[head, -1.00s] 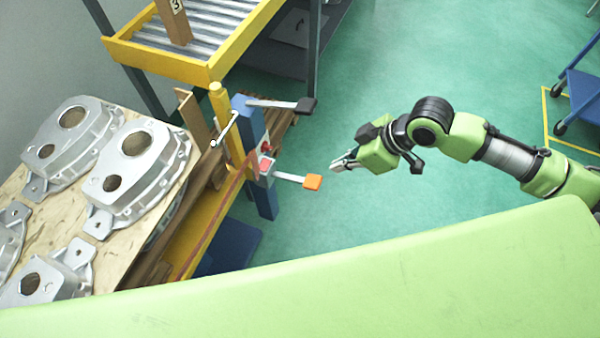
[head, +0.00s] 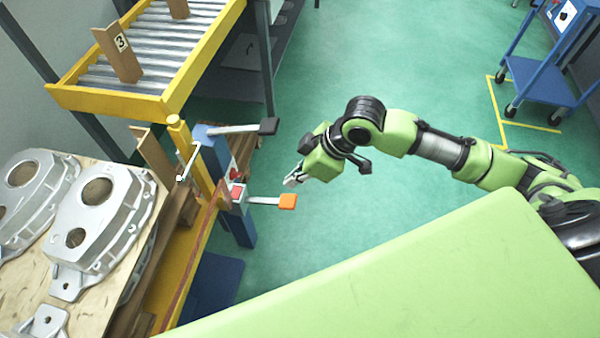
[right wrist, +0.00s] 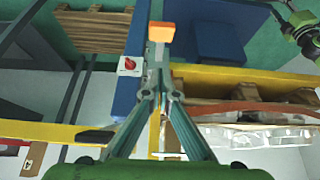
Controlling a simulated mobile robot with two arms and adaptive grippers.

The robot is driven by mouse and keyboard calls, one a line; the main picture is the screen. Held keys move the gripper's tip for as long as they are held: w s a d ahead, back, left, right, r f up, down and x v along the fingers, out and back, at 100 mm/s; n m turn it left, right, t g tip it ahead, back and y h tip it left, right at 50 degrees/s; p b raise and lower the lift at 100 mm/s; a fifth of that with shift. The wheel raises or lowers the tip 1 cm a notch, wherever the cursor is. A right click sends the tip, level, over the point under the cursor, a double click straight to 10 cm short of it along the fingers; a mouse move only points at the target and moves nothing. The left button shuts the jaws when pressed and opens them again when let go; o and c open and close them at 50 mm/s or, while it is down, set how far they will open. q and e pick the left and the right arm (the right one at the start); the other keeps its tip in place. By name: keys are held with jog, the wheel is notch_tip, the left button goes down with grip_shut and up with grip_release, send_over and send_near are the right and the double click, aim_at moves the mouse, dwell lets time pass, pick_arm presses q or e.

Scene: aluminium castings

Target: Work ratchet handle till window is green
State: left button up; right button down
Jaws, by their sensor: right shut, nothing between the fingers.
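A lever handle with an orange grip (head: 287,201) sticks out to the right from a small unit with a red window (head: 238,192) on a blue post (head: 213,163). The window shows red. The orange grip also shows in the right wrist view (right wrist: 161,32), beyond the fingertips. My right gripper (head: 291,181) is shut and empty, close to the orange grip in the head view. Its fingers meet in the right wrist view (right wrist: 163,95). I cannot tell whether it touches the lever. My left gripper is not in view.
A second lever with a black grip (head: 269,126) sticks out higher on the post. A pallet with castings (head: 105,215) is at left, a roller conveyor (head: 105,99) behind. Green floor at right is open, with a blue cart (head: 540,80) beyond.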

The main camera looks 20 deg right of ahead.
aim_at(282, 200)
jog(key=x, duration=0.4)
notch_tip(282, 200, down, 3)
jog(key=shift+s+d+f, duration=0.15)
jog(key=shift+f, duration=0.1)
jog(key=shift+d+f, duration=0.15)
jog(key=shift+f, duration=0.4)
jog(key=shift+s, duration=0.1)
